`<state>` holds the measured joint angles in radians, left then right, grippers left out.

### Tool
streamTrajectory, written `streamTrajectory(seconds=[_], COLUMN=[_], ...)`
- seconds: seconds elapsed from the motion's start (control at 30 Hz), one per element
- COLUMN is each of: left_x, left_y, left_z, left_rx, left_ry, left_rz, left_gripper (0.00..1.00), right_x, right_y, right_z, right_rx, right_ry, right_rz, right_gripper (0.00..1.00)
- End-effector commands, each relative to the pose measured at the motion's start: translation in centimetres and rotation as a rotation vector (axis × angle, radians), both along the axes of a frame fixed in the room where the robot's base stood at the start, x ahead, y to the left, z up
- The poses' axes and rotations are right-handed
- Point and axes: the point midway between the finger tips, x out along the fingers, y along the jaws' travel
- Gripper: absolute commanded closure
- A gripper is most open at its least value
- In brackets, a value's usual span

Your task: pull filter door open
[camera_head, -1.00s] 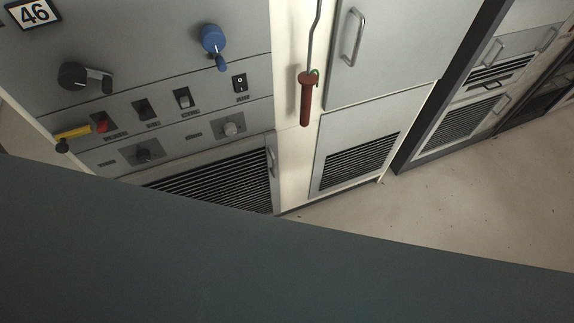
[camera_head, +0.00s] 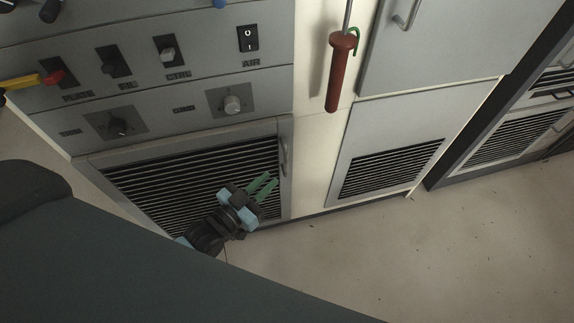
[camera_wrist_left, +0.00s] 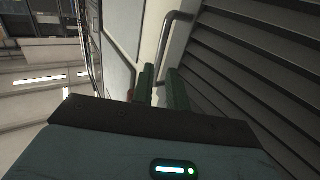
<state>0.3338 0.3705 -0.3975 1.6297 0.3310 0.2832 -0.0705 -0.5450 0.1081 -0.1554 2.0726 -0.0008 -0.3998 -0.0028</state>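The filter door (camera_head: 150,180) is a grey louvred panel at the bottom of the left rack and looks closed. Its slim handle (camera_head: 284,157) stands upright at the door's right edge. My left gripper (camera_head: 271,178) is in front of the door's lower right part, its two green fingers pointing up and right toward the handle. In the left wrist view the handle (camera_wrist_left: 172,38) is a grey bent bar beyond the fingertips. The louvres (camera_wrist_left: 235,60) are on the right. My right gripper is not in view.
A red-handled rod (camera_head: 340,72) hangs on the cream strip right of the door. Switches and knobs (camera_head: 232,104) sit above the door. Another vented panel (camera_head: 390,170) is to the right. The floor (camera_head: 400,255) in front is clear.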

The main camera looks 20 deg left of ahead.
Motion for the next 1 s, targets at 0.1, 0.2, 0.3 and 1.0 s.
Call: streamTrajectory(seconds=[0.1,0.2,0.3,1.0], left_x=[0.1,0.7,1.9,7.2], left_y=[0.0,-0.3,-0.7,-3.0], left_z=[0.1,0.1,0.1,0.0], left_rx=[0.0,0.0,-0.001,0.001], left_ry=[0.0,-0.001,-0.003,0.002], left_rz=[0.0,0.001,0.001,0.0], left_gripper=[0.85,0.85,0.85,0.85], right_x=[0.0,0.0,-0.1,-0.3], right_y=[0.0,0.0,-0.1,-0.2], right_z=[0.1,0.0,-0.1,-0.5], right_rx=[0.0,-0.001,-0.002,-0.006], right_ry=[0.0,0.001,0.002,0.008], right_rz=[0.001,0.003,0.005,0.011], right_gripper=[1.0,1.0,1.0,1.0])
